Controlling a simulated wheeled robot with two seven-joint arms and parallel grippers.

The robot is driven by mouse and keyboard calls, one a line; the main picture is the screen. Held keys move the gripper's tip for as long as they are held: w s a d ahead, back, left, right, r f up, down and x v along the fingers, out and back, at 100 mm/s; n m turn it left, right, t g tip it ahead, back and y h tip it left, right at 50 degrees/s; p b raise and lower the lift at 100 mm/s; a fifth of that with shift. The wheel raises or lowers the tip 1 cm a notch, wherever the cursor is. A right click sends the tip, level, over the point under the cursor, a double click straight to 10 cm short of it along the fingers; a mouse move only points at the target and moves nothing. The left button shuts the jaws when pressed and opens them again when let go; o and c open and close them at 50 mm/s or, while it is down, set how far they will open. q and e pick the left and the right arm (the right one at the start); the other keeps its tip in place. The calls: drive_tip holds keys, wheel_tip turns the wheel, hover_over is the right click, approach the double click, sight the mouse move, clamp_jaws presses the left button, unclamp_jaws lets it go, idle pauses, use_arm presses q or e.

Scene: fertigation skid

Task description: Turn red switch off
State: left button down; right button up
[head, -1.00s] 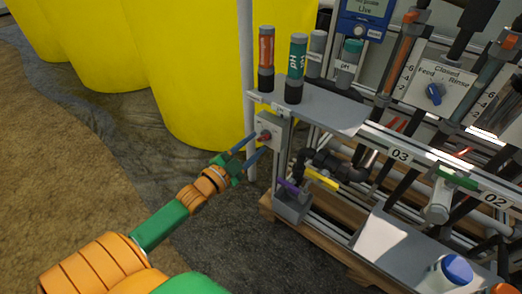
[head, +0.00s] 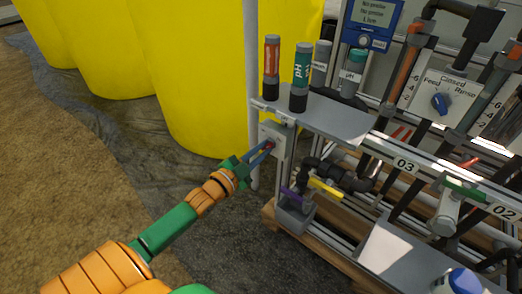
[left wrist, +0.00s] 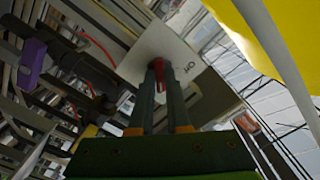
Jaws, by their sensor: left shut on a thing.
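The red switch (left wrist: 159,66) is a small red knob on a light grey box (head: 274,133) at the left end of the skid, below the shelf. In the head view the knob is mostly hidden by my fingers. My left gripper (head: 268,147) reaches it from the lower left and is shut on the knob. In the left wrist view the two dark fingers (left wrist: 165,85) lie close together, with the red knob between their tips. My right gripper is not in view.
A grey shelf (head: 335,119) with several probes, including an orange one (head: 272,60), is above the switch. A yellow-handled valve (head: 326,188) and a purple handle (head: 291,194) are to the lower right. Yellow tanks (head: 190,70) stand behind. Open floor lies at left.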

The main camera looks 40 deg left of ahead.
use_arm(q)
drive_tip(key=shift+r+n+p, duration=0.1)
drive_tip(key=shift+n+p, duration=0.25)
drive_tip(key=shift+n, duration=0.05)
drive_tip(key=n+p, duration=0.3)
drive_tip(key=n, duration=0.3)
drive_tip(key=shift+n+p, duration=0.5)
drive_tip(key=shift+n, duration=0.4)
drive_tip(key=n, duration=0.3)
drive_tip(key=shift+n+p, duration=0.4)
drive_tip(key=n, duration=0.5)
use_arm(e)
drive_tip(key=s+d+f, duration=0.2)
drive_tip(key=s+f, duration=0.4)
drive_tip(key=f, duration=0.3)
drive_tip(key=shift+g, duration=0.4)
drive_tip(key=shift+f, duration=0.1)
use_arm(q)
drive_tip(key=c, duration=0.9)
unclamp_jaws()
drive_tip(key=shift+s, duration=0.1)
